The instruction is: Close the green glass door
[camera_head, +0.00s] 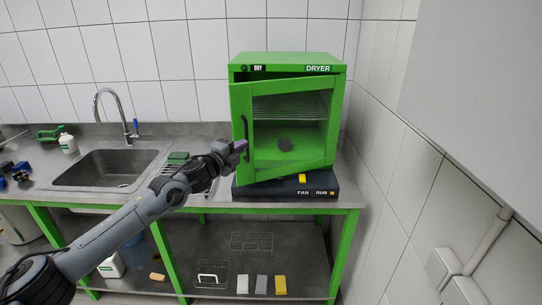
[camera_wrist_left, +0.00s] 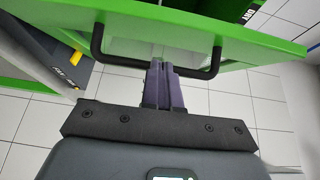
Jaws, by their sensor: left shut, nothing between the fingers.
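The green glass door (camera_head: 290,168) is on the front of the green dryer (camera_head: 288,58). It stands partly open, its left edge swung out from the body, with a dark gap along the top. A black bar handle (camera_head: 245,138) is on its left side. My left gripper (camera_head: 241,146) is shut and empty, with its purple fingertips close by the handle. In the left wrist view, the fingertips (camera_wrist_left: 160,64) overlap the middle of the black handle (camera_wrist_left: 122,61) below the green door edge (camera_wrist_left: 240,38); I cannot tell whether they touch. My right gripper is out of view.
The dryer sits on a dark base (camera_head: 262,189) with FAN and RUN labels. A sink (camera_head: 105,168) and faucet (camera_head: 112,98) are to the left. A tiled wall (camera_head: 385,130) stands close on the right.

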